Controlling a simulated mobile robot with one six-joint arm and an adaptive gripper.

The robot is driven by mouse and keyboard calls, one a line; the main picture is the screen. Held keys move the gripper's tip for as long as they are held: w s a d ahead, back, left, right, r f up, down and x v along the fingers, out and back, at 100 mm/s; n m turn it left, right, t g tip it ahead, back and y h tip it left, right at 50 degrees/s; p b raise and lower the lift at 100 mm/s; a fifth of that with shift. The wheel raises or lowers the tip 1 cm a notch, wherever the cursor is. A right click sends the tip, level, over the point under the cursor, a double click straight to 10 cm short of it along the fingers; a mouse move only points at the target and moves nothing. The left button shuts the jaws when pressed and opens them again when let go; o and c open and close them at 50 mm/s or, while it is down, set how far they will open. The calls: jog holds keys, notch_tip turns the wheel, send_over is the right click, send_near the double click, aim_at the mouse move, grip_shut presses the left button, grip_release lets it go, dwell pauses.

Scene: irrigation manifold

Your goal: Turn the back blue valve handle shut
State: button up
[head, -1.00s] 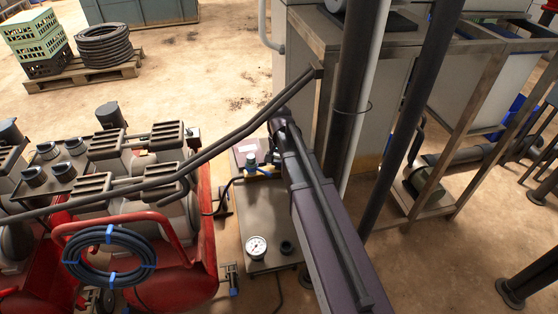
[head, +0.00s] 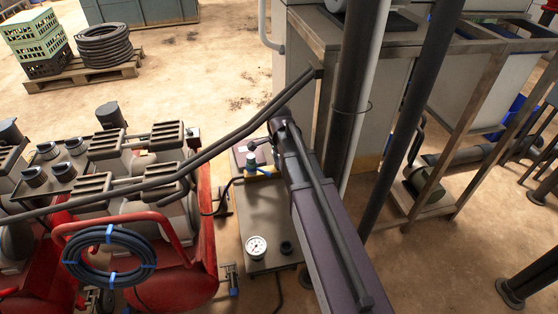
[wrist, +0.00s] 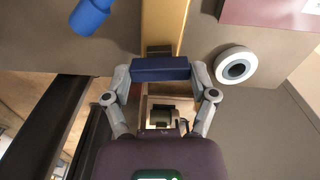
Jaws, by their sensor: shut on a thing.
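A dark blue valve handle (wrist: 160,67) lies crosswise between my fingertips in the wrist view, over a yellow strip. My gripper (wrist: 161,74) is shut on this handle, one finger at each end. In the head view my arm hides the handle and the fingertips. A brighter blue part (wrist: 90,14) shows at the upper left of the wrist view, apart from my fingers.
A white ring with a dark centre (wrist: 236,66) sits close to my right finger. A dial gauge (head: 256,247) is on the plate's front. Red-framed machinery (head: 190,290) with a hose coil (head: 108,256) stands left. A dark post (head: 350,110) rises close behind my arm.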

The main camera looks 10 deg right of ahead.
jog(key=shift+m, duration=0.9)
jog(key=o, duration=1)
jog(key=shift+n, duration=0.3)
